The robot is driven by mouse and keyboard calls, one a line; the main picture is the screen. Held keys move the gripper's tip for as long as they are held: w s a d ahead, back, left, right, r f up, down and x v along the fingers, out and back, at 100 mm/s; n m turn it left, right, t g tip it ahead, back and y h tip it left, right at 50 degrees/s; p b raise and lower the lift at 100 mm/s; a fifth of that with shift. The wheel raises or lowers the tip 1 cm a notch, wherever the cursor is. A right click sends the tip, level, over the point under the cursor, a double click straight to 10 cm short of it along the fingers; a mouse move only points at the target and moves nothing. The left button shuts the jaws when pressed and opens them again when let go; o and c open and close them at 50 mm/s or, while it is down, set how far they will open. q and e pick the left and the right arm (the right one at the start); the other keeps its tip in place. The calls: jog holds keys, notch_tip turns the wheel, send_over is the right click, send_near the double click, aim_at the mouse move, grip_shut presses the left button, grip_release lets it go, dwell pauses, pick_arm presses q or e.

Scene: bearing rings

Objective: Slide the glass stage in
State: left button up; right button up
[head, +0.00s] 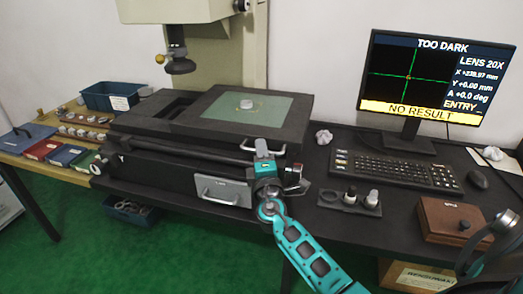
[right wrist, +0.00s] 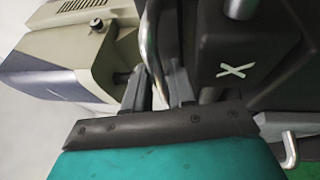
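The glass stage (head: 270,108) is a pale green pane in a dark frame on top of the black measuring machine in the head view. A small white round part (head: 246,103) sits on the glass. A metal bar handle (head: 248,147) is at the stage's front right edge. My right gripper (head: 262,147) is at this handle. In the right wrist view the curved handle (right wrist: 150,45) passes between the two fingers (right wrist: 157,92), which sit close on both sides of it. Their contact faces are partly hidden.
The lens column (head: 181,64) stands behind the stage. A drawer with a handle (head: 222,190) is below. To the right are a keyboard (head: 395,170), a monitor (head: 437,80) reading "TOO DARK" and "NO RESULT", and a wooden box (head: 455,218). A blue bin (head: 112,96) stands at left.

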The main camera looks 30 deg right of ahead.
jog(key=shift+w, duration=0.1)
jog(key=shift+c, duration=0.3)
grip_shut()
